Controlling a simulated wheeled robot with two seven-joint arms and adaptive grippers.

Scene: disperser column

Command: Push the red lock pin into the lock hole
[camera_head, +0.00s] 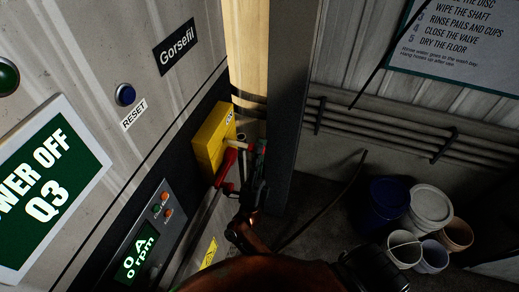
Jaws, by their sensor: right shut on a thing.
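A yellow box (208,141) is fixed on the dark edge of the machine panel. A red bar (226,165) slants down just below its right side. A short pale shaft (238,146) lies between the box and my right gripper (257,160). My right gripper is shut at the red end of this shaft, which looks like the red lock pin (251,149). The lock hole cannot be made out, so I cannot tell whether the pin tip is in it. The fingers and dark shadow hide part of the pin. My left gripper is not in view.
The panel carries a blue reset button (125,94) and a green-lit display (139,258). Several pails, including a blue one (388,201), stand on the floor at right.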

